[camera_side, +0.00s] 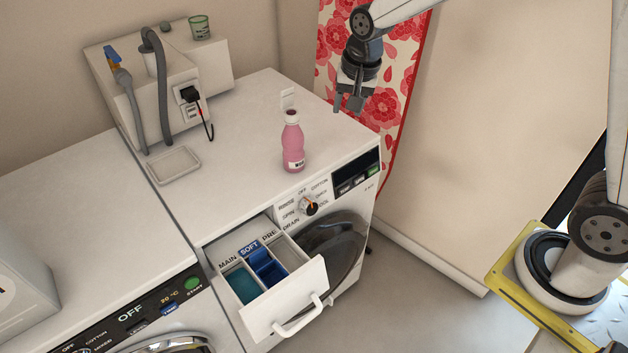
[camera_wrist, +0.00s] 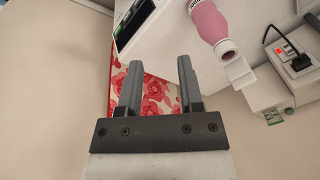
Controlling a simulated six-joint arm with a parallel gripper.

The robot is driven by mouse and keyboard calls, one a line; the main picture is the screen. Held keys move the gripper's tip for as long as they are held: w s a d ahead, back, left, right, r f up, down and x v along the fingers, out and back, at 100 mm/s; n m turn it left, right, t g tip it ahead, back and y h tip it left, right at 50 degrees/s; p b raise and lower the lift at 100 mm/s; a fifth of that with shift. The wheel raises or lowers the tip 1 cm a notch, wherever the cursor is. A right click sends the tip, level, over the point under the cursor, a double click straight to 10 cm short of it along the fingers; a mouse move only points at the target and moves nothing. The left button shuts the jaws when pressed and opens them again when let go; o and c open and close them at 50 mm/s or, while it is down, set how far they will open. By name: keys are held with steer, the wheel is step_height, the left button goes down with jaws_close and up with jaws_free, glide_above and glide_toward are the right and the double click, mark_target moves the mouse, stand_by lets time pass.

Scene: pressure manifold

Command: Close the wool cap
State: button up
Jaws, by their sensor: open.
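A pink bottle (camera_side: 292,148) with a small dark-lettered label stands upright on the white washing machine's top. A small white piece (camera_side: 288,98) shows just above its neck and looks like its raised cap; I cannot tell if it is attached. In the wrist view the bottle (camera_wrist: 209,22) is at the upper right, and the white piece (camera_wrist: 239,72) is beside its mouth. My gripper (camera_side: 347,106) is open and empty, in the air to the right of and higher than the bottle. In the wrist view, the gripper (camera_wrist: 159,68) has nothing between its fingers.
The detergent drawer (camera_side: 285,304) is pulled out at the front. A white box (camera_side: 215,62) with hoses and a plug stands at the back left, with a small tray (camera_side: 174,165) before it. A floral board (camera_side: 385,95) is behind my gripper. The top around the bottle is clear.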

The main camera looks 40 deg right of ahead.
mark_target(288, 89)
steer(key=w+a+r+m, duration=0.1)
steer(key=w+r+m, duration=0.2)
steer(key=w+m, duration=0.2)
steer(key=w+a+r+m, duration=0.2)
steer(key=w+r+m, duration=0.1)
steer(key=w, duration=0.5)
steer(key=shift+w+a+r+m, duration=0.3)
steer(key=shift+m, duration=0.6)
steer(key=shift+x, duration=3.9)
steer(key=shift+c, duration=0.2)
jaws_close()
